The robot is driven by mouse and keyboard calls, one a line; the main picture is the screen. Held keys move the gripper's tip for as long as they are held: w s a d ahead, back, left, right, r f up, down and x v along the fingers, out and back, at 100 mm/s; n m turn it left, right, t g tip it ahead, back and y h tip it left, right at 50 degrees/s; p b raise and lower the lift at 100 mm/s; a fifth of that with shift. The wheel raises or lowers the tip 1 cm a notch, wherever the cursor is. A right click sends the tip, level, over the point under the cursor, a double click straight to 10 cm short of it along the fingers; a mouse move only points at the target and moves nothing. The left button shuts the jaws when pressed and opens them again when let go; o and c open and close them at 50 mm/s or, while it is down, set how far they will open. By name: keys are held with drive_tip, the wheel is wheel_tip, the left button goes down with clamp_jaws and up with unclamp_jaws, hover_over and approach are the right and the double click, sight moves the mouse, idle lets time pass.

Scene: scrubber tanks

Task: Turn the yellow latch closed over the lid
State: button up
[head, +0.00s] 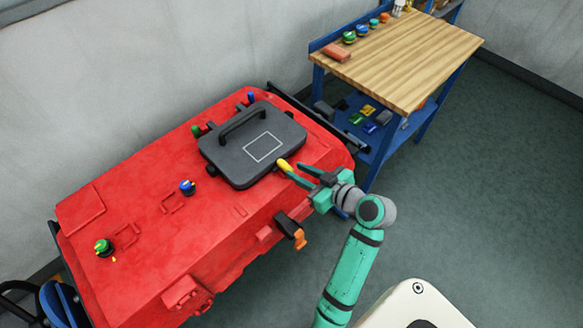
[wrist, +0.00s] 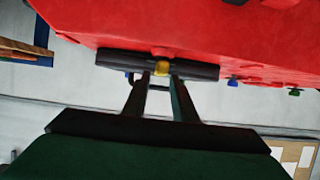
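The dark grey lid (head: 228,155) with its raised handle lies on top of the red tank (head: 150,215). The yellow latch (head: 284,165) is a small piece at the lid's near right edge. Whether it lies over the lid or beside it, I cannot tell. My gripper (head: 295,170) is at the latch, with its two fingers apart. In the wrist view the yellow latch (wrist: 161,69) shows between and just beyond the fingertips (wrist: 161,80), against the dark lid edge (wrist: 118,60). Contact with the latch cannot be made out. The latch's base is hidden.
Green and blue knobs, such as the blue one (head: 187,187), stand on the tank. An orange and black fitting (head: 293,232) sticks out of its near side. A wooden-topped workbench (head: 410,60) with small parts stands behind right. The floor (head: 490,190) on the right is clear.

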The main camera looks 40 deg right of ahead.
drive_tip(key=v, duration=0.6)
drive_tip(key=shift+s, duration=0.35)
drive_tip(key=shift+w, duration=0.1)
